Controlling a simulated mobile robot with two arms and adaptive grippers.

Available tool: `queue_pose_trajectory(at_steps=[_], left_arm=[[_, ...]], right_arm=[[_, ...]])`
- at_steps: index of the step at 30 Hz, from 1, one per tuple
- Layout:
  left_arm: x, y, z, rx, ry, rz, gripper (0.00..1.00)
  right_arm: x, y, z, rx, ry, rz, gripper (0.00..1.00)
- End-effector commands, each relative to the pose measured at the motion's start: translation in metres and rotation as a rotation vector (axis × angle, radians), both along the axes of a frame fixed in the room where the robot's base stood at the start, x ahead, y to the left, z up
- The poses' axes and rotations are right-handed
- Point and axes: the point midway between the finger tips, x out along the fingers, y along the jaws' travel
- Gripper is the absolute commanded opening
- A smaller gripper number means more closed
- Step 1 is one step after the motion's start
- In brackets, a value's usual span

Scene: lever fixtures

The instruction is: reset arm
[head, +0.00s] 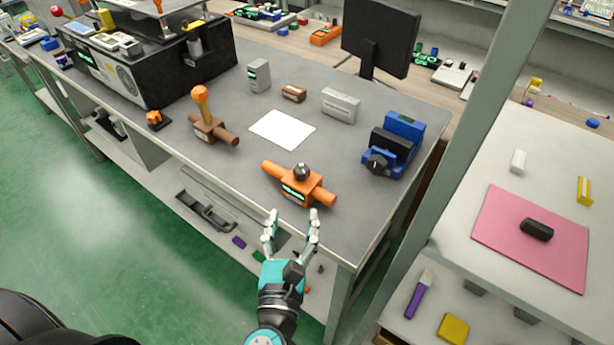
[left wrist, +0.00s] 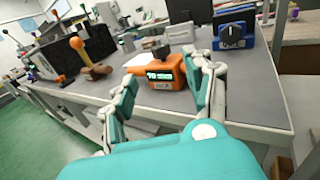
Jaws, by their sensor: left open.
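An orange valve-like fixture (head: 306,191) with a dark round knob (head: 302,171) and a small lit display sits near the table's front edge. A brown fixture (head: 211,129) with an upright orange lever (head: 201,100) stands further left. My left gripper (head: 292,214) is open and empty, in front of the table edge, with its fingers pointing at the orange fixture. In the left wrist view the orange fixture (left wrist: 162,72) shows between and beyond the two fingers, and I see no clear contact. The brown fixture (left wrist: 95,71) is to its left. My right gripper is not in view.
A blue device (head: 404,126) with a black dial stands at the table's right end. A white sheet (head: 282,129), a grey box (head: 340,105) and a monitor (head: 381,35) are behind. A grey post (head: 470,130) rises at right. The tabletop between the fixtures is clear.

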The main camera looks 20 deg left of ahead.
Motion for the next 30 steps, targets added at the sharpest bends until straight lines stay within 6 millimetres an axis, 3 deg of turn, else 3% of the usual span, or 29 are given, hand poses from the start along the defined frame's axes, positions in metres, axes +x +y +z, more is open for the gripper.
queue_pose_trajectory(at_steps=[5, 8, 11, 15, 18, 24, 30], left_arm=[[0.000, 0.001, -0.001, -0.009, 0.001, 0.003, 0.53], [0.001, 0.013, -0.008, -0.116, 0.021, 0.039, 0.53], [-0.001, 0.039, -0.027, -0.388, 0.061, 0.138, 0.53], [-0.016, 0.083, -0.072, -0.960, 0.113, 0.395, 0.53], [-0.035, 0.101, -0.104, -1.369, 0.119, 0.629, 0.53], [-0.074, 0.105, -0.143, -1.932, 0.080, 1.073, 0.53], [-0.106, 0.094, -0.157, -2.232, 0.021, 1.444, 0.53]], right_arm=[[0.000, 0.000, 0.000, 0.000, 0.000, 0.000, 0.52], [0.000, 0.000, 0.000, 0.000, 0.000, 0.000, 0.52], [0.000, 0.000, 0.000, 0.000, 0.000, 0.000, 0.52], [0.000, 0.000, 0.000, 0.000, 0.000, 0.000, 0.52], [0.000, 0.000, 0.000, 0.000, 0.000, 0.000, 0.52], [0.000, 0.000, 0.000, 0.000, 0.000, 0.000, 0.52], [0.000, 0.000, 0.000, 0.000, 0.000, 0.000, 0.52]])
